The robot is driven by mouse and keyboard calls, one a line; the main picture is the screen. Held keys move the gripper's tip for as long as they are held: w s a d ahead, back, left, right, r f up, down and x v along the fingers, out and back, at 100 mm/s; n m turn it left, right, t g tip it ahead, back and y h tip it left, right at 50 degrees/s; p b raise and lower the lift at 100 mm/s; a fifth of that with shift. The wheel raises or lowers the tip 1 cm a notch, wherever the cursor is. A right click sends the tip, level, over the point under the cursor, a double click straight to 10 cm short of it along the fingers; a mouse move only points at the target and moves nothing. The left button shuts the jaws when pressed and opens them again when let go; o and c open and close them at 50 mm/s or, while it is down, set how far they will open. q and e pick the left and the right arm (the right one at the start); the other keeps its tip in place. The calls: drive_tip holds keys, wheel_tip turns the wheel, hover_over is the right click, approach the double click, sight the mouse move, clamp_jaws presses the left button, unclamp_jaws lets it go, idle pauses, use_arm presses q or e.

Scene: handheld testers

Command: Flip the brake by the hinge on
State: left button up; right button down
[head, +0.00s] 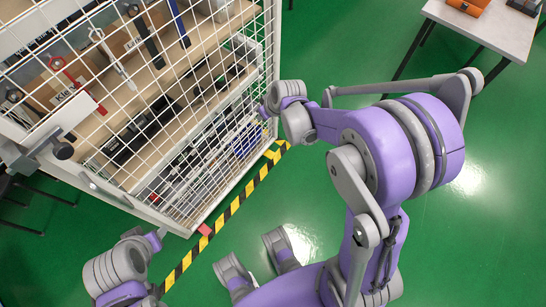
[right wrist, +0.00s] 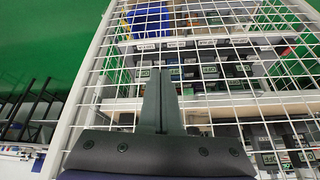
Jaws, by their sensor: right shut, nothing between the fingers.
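A small red tab (head: 205,229) sticks out low at the near corner of the white wire-mesh cage (head: 187,232), just above the floor; it looks like a brake pedal, but it is too small to tell its position. My right gripper (head: 264,112) is at the mesh on the cage's right side, well above and right of the tab. In the right wrist view its fingers (right wrist: 162,75) are together and empty in front of the mesh; I cannot tell if they touch it. My left gripper (head: 158,238) is left of the tab, apart from it; its fingers are unclear.
Shelves inside the cage hold tools and boxed devices. A grey latch handle (head: 62,150) juts from the cage's left side. Yellow-black floor tape (head: 235,207) runs along the cage. A white table (head: 490,32) stands at the top right. Green floor between is clear.

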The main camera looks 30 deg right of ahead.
sight(270, 154)
use_arm(q)
wheel_tip(270, 154, down, 12)
drive_tip(key=b, duration=0.9)
drive_tip(key=shift+w+r, duration=0.15)
drive_tip(key=shift+w, duration=0.05)
use_arm(e)
drive_tip(key=w+d+f, duration=0.1)
drive_tip(key=d+f, duration=0.2)
drive_tip(key=f, duration=1.1)
drive_tip(key=w+d+f+n, duration=0.1)
drive_tip(key=d+f, duration=0.3)
drive_tip(key=f, duration=0.9)
drive_tip(key=w+d+f+n+y, duration=0.1)
drive_tip(key=w+d+f, duration=0.2)
drive_tip(key=f, duration=1.1)
drive_tip(key=shift+d+f+t, duration=0.3)
drive_tip(key=shift+d+t, duration=0.1)
drive_tip(key=shift+d, duration=0.1)
